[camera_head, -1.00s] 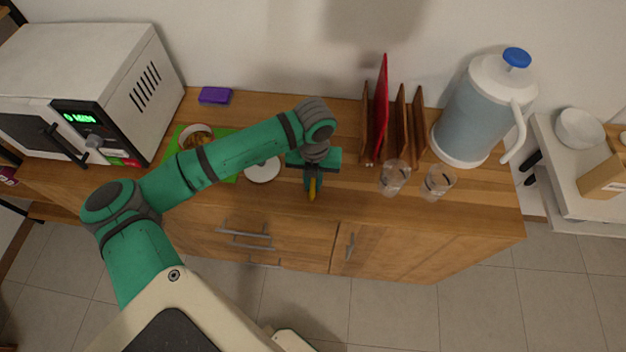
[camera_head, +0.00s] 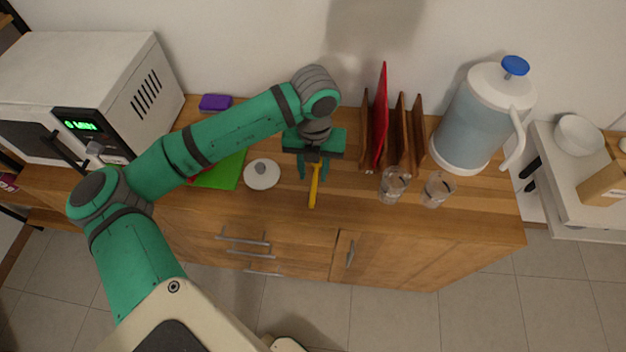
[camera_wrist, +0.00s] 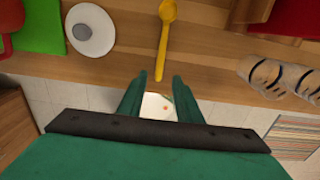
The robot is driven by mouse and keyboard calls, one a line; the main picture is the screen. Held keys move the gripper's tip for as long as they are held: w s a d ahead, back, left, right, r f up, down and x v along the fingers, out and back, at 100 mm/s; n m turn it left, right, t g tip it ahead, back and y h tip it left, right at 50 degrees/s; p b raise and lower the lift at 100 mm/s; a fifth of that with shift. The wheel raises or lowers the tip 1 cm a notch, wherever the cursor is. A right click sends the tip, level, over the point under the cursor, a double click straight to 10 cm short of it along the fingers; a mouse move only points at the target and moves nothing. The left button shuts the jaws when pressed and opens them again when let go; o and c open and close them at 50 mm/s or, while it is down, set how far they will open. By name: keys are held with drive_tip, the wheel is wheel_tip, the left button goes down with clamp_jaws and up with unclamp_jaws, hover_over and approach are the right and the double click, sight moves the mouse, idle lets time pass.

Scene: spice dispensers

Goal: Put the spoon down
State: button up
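The yellow spoon (camera_head: 313,186) appears to lie on the wooden counter (camera_head: 380,215) near its front edge. In the wrist view the spoon (camera_wrist: 165,32) has its bowl at the top and its handle pointing down towards my gripper. My gripper (camera_head: 313,170) is above the counter, over the far end of the spoon. In the wrist view my gripper (camera_wrist: 159,88) has its two fingers spread apart. The handle's tip shows in line with the gap between them, and neither finger touches it.
A white round lid (camera_head: 262,174) and a green board (camera_head: 222,172) are left of the spoon. Two glasses (camera_head: 394,184) (camera_head: 438,188) and a wooden rack (camera_head: 401,125) with a red board stand right. A water jug (camera_head: 470,115) is at back right, a microwave (camera_head: 85,85) at left.

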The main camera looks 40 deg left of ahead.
drive_tip(key=shift+r, duration=1.45)
drive_tip(key=shift+d, duration=0.1)
